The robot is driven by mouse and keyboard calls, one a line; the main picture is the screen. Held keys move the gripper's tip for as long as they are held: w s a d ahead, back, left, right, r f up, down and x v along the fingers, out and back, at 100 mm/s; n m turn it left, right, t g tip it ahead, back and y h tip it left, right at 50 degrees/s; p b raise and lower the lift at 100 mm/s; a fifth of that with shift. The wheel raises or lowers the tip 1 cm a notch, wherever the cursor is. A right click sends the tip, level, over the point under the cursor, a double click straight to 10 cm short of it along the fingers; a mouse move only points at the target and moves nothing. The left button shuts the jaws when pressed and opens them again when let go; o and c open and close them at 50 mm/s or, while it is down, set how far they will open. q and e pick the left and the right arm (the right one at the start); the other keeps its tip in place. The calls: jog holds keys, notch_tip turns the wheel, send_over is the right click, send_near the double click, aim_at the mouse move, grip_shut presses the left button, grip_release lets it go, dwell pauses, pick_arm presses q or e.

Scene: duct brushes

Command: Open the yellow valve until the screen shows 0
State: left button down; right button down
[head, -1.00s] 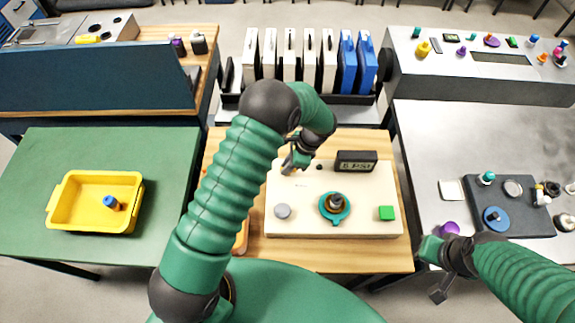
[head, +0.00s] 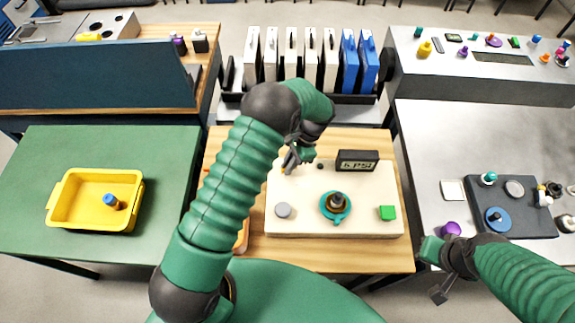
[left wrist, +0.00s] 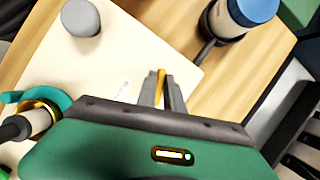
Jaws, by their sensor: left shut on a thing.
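The yellow valve (left wrist: 160,86) shows as a thin yellow handle between the fingers of my left gripper (left wrist: 161,92) in the left wrist view. My left gripper is shut on it, at the back left of the cream panel (head: 310,227). In the head view my left gripper (head: 290,162) and arm hide most of the valve. The screen (head: 357,161) is a dark box at the panel's back right and appears to read 6 PSI. My right gripper (head: 438,292) is off the panel at the lower right; its jaw opening is unclear.
The panel also bears a grey knob (head: 283,211), a teal ring with a dark knob (head: 336,206) and a green button (head: 387,213). A bottle with a blue top (left wrist: 240,18) stands beside the panel. A yellow tray (head: 75,222) lies on the green table at left.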

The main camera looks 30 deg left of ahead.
pick_arm(q)
jog(key=n, duration=0.2)
jog(key=n+h, duration=0.1)
jog(key=n, duration=0.1)
jog(key=n+h, duration=0.1)
jog(key=n, duration=0.1)
jog(key=shift+w+r+g+b, duration=0.1)
jog(key=shift+w+g+b, duration=0.25)
jog(key=shift+g, duration=0.05)
jog(key=n+h, duration=0.1)
jog(key=n, duration=0.2)
jog(key=n+h, duration=0.1)
jog(key=n, duration=0.2)
jog(key=shift+h, duration=0.3)
jog(key=c, duration=1.6)
grip_release()
jog(key=shift+c, duration=0.2)
jog(key=shift+o, duration=0.9)
